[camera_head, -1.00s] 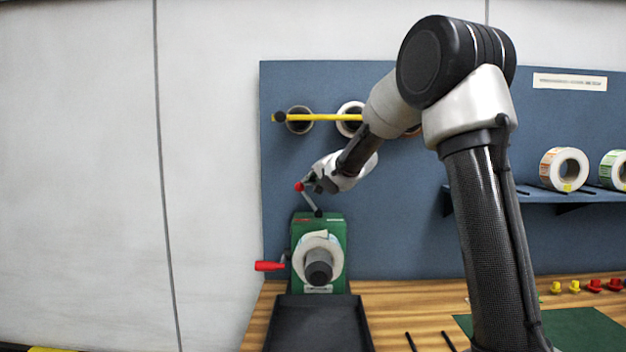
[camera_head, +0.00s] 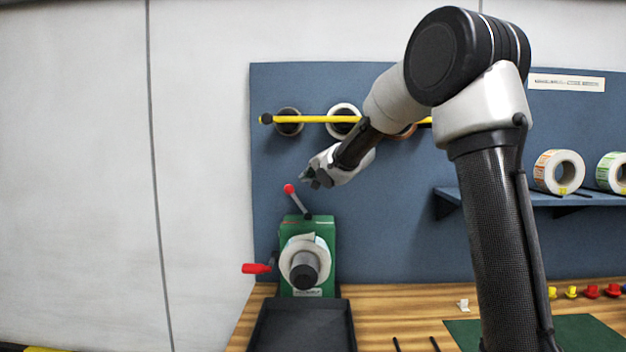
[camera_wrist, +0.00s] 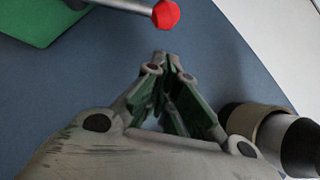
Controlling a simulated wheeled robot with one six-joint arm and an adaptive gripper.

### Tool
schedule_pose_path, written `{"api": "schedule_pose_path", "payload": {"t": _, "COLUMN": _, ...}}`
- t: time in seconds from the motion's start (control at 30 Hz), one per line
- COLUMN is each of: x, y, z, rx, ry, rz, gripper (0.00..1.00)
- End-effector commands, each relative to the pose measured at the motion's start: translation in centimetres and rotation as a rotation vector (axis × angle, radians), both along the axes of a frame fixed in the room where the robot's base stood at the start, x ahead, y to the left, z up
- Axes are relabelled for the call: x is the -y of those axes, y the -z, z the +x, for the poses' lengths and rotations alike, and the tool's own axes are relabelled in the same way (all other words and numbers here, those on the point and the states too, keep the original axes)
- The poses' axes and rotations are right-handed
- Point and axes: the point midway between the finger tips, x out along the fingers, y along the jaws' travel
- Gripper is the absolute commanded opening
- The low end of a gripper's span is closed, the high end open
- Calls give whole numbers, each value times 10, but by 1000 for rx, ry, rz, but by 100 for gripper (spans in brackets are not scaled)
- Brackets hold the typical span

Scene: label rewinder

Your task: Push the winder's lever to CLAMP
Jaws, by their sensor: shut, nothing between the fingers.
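The green winder (camera_head: 288,232) stands on the bench with a label roll (camera_head: 291,257) on its front. Its lever (camera_head: 299,203) rises from the top and leans up to the left, ending in a red knob (camera_head: 289,188). The knob also shows in the wrist view (camera_wrist: 166,14), at the top edge. My gripper (camera_head: 306,178) is shut and empty, just above and to the right of the knob. In the wrist view its fingertips (camera_wrist: 167,58) meet below the knob, with a visible gap between. I cannot read any CLAMP marking.
A red-handled crank (camera_head: 257,268) sticks out left of the winder. A black tray (camera_head: 303,327) lies in front. A yellow rod (camera_head: 385,120) with rolls runs behind my gripper, before the blue panel (camera_head: 390,230). A shelf (camera_head: 560,198) holds rolls at right.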

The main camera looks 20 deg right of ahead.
Motion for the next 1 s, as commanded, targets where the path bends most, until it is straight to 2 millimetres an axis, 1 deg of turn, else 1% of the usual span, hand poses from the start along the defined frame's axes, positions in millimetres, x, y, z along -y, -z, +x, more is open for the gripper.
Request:
{"api": "schedule_pose_path", "payload": {"t": 0.03, "x": -2, "y": -3, "z": -1, "rx": 2, "ry": -1, "rz": 1, "gripper": 0}}
{"api": "schedule_pose_path", "payload": {"t": 0.37, "x": 7, "y": -17, "z": -36, "rx": 2, "ry": 1, "rz": 0, "gripper": 0}}
{"api": "schedule_pose_path", "payload": {"t": 0.7, "x": 16, "y": -34, "z": -82, "rx": 3, "ry": 1, "rz": -1, "gripper": 0}}
{"api": "schedule_pose_path", "payload": {"t": 0.83, "x": 18, "y": -36, "z": -91, "rx": 1, "ry": 2, "rz": 0, "gripper": 0}}
{"api": "schedule_pose_path", "payload": {"t": 1.0, "x": 19, "y": -37, "z": -93, "rx": 1, "ry": 2, "rz": 1, "gripper": 0}}
